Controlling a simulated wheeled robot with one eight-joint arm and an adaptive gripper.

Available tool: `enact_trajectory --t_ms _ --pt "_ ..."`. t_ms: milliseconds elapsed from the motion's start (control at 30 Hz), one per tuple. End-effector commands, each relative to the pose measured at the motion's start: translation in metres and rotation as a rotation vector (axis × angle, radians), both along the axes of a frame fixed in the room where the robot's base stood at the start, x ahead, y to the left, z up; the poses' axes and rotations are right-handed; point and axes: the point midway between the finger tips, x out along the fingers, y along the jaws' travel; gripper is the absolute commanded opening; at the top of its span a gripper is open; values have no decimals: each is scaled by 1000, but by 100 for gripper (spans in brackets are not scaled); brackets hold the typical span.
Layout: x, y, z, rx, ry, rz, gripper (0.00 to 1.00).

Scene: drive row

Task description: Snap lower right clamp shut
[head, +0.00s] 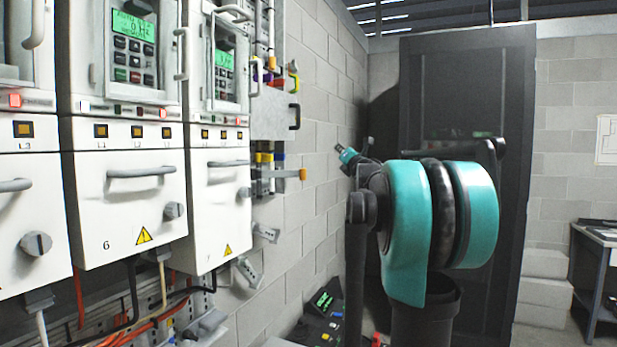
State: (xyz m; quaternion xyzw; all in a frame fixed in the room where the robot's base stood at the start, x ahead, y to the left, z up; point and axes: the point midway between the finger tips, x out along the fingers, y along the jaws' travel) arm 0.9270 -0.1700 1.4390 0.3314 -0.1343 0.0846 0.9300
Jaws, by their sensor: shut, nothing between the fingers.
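Two small grey clamp-like levers show to the right of and below the drive marked 7. The upper lever (266,232) sticks out to the right from beside the drive's lower edge. The lower lever (249,272) hangs tilted below the drive's bottom right corner, apart from the upper one. I cannot tell for sure which is the lower right clamp, or whether either is latched. My arm, teal and black, stands at the right of the head view, to the right of both levers. I cannot make out my gripper's fingers.
White drives (126,200) with handles and knobs line the left. Loose cables (150,325) run below them. A dark cabinet (462,90) stands behind my arm; a bench (600,240) is at right.

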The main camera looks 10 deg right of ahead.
Motion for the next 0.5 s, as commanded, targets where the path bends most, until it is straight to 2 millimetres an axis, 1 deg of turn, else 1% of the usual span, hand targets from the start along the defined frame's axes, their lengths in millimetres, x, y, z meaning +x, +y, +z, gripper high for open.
enact_trajectory --t_ms 33,100,167,200,300,400,500 --pt "-6 -13 1 100 0 -29 0" --pt "-12 -32 -2 255 5 -69 0" --pt "-18 -46 -8 389 14 -98 0" --pt "-23 -54 -13 478 22 -113 0" --pt "-33 -70 -31 701 50 -142 0" --pt "-42 -77 -53 926 88 -154 0" --pt "-51 -75 -76 1149 134 -146 0"
